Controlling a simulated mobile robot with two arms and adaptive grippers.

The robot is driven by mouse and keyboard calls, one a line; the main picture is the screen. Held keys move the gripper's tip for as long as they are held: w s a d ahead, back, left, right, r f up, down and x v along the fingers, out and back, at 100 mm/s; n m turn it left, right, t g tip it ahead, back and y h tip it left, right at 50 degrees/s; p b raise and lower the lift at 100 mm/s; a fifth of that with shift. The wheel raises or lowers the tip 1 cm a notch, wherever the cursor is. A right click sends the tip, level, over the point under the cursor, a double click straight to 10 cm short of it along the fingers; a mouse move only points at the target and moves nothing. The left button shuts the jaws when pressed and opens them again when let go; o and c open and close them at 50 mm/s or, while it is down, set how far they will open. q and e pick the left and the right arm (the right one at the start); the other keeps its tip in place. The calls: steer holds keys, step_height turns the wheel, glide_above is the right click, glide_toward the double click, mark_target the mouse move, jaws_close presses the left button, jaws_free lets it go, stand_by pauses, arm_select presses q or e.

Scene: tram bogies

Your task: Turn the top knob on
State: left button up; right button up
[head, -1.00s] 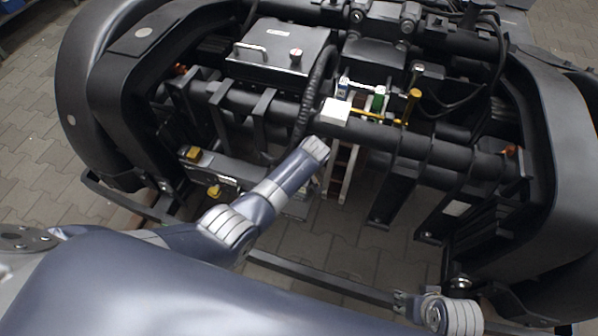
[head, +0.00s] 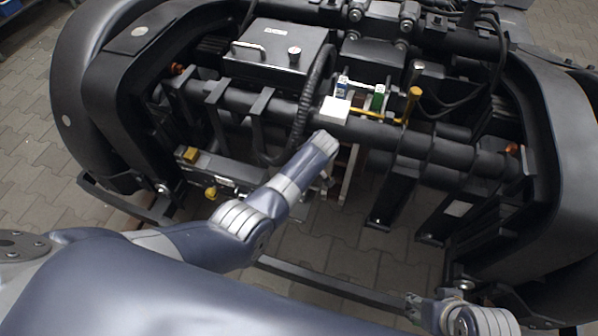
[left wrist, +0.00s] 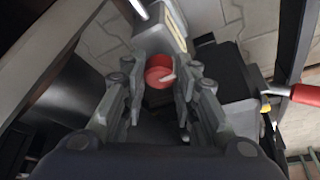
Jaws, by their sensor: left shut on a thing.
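In the left wrist view a round red knob (left wrist: 159,76) with a pale pointer mark sits between the fingers of my left gripper (left wrist: 160,90). The fingers are shut on it from both sides. The pointer mark slants up to the right. In the head view my left arm reaches down over the bogie's front, and its gripper and the held knob are hidden behind the arm's end. My right gripper is out of view.
A lever with a red grip (left wrist: 305,95) stands right of the knob. The black box (head: 262,45) carries a handle and a pale round piece (head: 294,52). A white block (head: 335,109), a yellow lever (head: 413,98) and a thick hose (head: 309,100) lie near my arm.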

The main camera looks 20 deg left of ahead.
arm_select(q)
steer(key=o, duration=1.1)
steer(key=shift+c, duration=0.2)
